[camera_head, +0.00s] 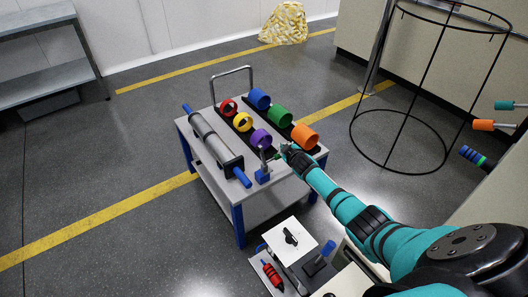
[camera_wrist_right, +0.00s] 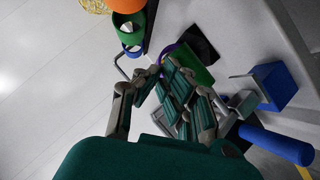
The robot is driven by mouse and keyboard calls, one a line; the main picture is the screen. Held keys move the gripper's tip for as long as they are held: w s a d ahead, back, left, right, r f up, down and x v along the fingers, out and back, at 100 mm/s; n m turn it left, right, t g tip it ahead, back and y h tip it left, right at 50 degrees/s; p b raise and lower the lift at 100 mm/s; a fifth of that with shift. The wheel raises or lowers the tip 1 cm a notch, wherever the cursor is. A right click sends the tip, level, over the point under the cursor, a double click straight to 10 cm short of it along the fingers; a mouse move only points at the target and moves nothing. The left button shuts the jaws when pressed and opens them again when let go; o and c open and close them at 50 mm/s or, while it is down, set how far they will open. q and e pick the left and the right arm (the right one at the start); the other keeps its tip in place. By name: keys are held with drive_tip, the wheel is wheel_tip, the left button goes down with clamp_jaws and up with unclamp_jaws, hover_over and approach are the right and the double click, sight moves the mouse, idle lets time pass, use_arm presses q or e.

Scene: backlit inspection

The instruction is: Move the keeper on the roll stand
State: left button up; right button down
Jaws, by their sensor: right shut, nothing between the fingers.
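A grey roll (camera_head: 215,138) with blue ends lies on a stand with a black end support (camera_head: 232,166), at the left of the cart top. A small blue block (camera_head: 262,175) with an upright grey metal piece sits near the cart's front corner; it may be the keeper, I cannot tell for sure. The block shows in the right wrist view (camera_wrist_right: 280,88), beside a blue roll end (camera_wrist_right: 275,143). My right gripper (camera_head: 285,150) is shut and empty, just right of and behind the block, near the purple ring. Its fingers (camera_wrist_right: 165,75) hide part of the purple ring in the wrist view.
Coloured rings, such as the yellow ring (camera_head: 243,121) and orange ring (camera_head: 304,136), lie in black racks on the cart (camera_head: 200,150). A wire-frame hoop stand (camera_head: 382,164) is at right. A lower tray (camera_head: 262,272) holds a red tool. Floor left of the cart is clear.

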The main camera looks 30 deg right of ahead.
drive_tip(key=v, duration=1.2)
drive_tip(key=shift+f, duration=0.1)
